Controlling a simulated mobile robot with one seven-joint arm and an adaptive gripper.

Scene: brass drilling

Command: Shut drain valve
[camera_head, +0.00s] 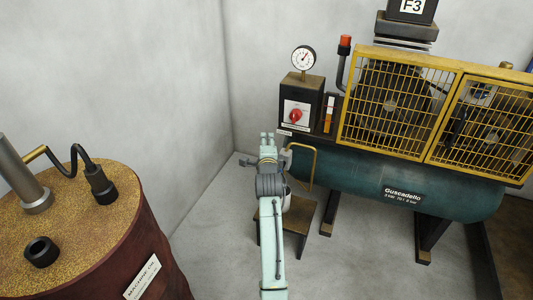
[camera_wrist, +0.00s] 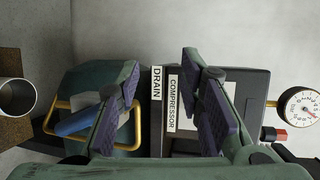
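My gripper (camera_head: 267,140) reaches toward the left end of the green compressor tank (camera_head: 410,190) in the head view. In the wrist view my gripper (camera_wrist: 164,108) is open, its two purple pads wide apart with nothing between them. A blue lever (camera_wrist: 76,123) beside a grey body, apparently the drain valve, shows beyond the left finger and is partly hidden by it. I cannot tell whether that finger touches it. A DRAIN label (camera_wrist: 156,84) and a COMPRESSOR label (camera_wrist: 172,102) show between the fingers. The valve is not clear in the head view.
A yellow bent bar (camera_head: 315,165) stands at the tank end, close to the lever. A black box with a red knob (camera_head: 295,115) and a gauge (camera_head: 303,58) are above. A low stand (camera_head: 296,218) is below. A machine oil drum (camera_head: 90,235) is left; floor between is clear.

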